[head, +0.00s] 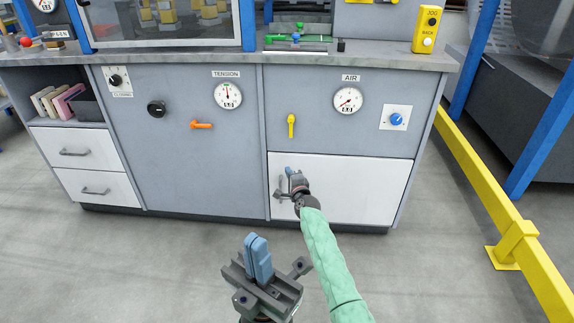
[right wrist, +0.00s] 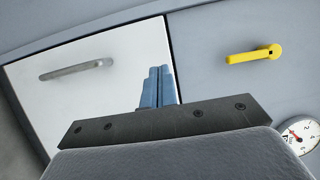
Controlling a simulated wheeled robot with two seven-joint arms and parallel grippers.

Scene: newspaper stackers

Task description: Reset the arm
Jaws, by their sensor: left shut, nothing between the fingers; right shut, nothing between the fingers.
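My left gripper (head: 257,258) is the lower one in the head view, pointing up over the floor in front of the cabinet. Its blue fingers are together and empty. My right arm, in a green sleeve, reaches up to the lower right white door (head: 360,188). My right gripper (head: 291,174) is in front of that door beside its handle (head: 281,190). In the right wrist view its fingers (right wrist: 157,86) are together with nothing between them. There the handle (right wrist: 76,70) lies to the left, apart from the fingertips. Whether the fingers touch the door cannot be told.
A yellow lever (head: 291,126), an AIR gauge (head: 348,100) and a blue knob (head: 396,119) sit above the door. An orange lever (head: 201,125) is left of them. A yellow rail (head: 490,200) runs along the right. The floor at left is clear.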

